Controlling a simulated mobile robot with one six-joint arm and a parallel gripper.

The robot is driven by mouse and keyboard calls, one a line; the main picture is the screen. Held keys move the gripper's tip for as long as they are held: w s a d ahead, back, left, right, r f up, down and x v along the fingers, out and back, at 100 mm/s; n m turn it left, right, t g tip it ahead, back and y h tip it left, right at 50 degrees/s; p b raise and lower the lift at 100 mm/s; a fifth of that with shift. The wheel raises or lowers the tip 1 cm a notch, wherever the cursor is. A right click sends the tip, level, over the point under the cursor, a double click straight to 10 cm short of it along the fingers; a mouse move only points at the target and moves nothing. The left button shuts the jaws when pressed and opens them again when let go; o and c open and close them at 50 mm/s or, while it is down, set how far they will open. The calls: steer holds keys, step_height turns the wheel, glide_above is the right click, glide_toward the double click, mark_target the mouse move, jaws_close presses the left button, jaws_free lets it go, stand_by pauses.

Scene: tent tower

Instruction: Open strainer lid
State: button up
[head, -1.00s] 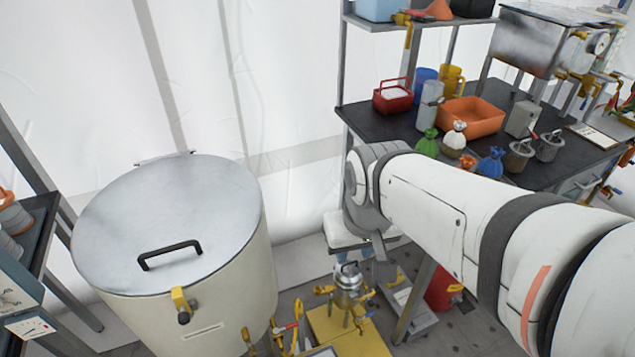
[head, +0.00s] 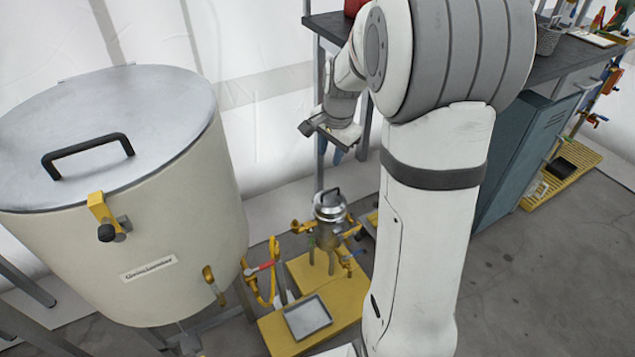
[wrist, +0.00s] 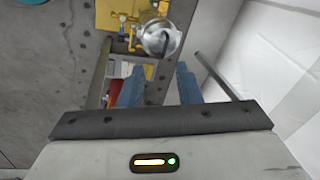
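The strainer looks to be the small shiny metal vessel (head: 330,232) on a yellow stand, with brass-coloured valves around it. Its round lid (head: 329,205) has a dark handle on top and appears closed.
A large cream tank (head: 150,250) with a flat metal lid and black handle stands on the left. The yellow platform (head: 330,300) carries a grey tray (head: 307,317). A dark workbench (head: 560,60) stands behind right. Grey floor (head: 540,270) is open at the right.

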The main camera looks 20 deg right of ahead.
steer(key=w+d+f+m+b, duration=0.2)
steer(key=w+f+b, duration=0.1)
steer(key=f, duration=0.3)
steer(key=w+d+f+m+b, duration=0.2)
steer(key=w+f, duration=0.1)
steer(key=f, duration=0.4)
steer(key=b, duration=0.3)
glide_above(332, 200)
step_height(332, 200, down, 7)
steer(key=shift+w, duration=0.1)
steer(key=shift+c, duration=0.3)
jaws_close()
